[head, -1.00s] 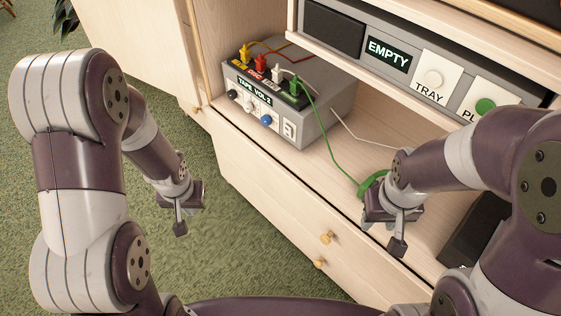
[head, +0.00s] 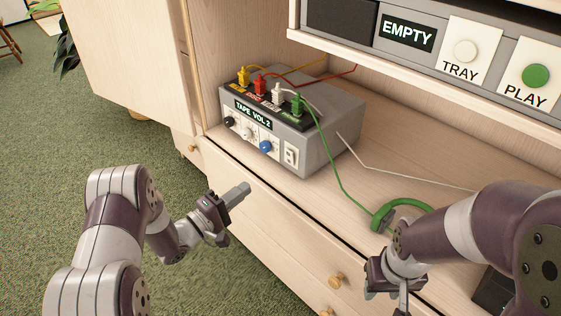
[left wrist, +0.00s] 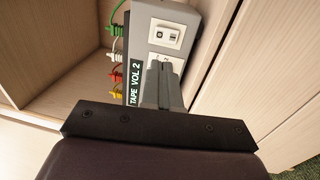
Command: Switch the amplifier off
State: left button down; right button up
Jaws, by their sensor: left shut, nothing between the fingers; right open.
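The amplifier (head: 315,140) is a grey box on the open cabinet shelf, with a "TAPE VOL 2" label, a row of knobs and a white rocker switch (head: 291,155) at the right end of its front. In the left wrist view the switch (left wrist: 167,34) shows just beyond my fingers. My left gripper (head: 242,190) is shut and empty, in front of the cabinet, below and left of the switch, pointing toward the amplifier and apart from it in the head view. Its fingers (left wrist: 163,86) cover part of the knobs in the wrist view. My right gripper (head: 386,290) is open, low in front of the drawers, partly cut off.
Yellow, red, white and green plugs (head: 297,103) stand on the amplifier's top, with cables trailing. A player with EMPTY, TRAY and PLAY (head: 536,76) panels sits above. Drawer knobs (head: 337,279) stick out below.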

pick_arm(q)
jog(key=shift+w+d, duration=0.1)
jog(key=b, duration=0.5)
send_near(289, 154)
jog(key=x, duration=0.6)
jog(key=shift+f, duration=0.2)
jog(key=shift+w+d+r, duration=0.2)
jog(key=shift+w+d, duration=0.1)
jog(key=shift+w, duration=0.05)
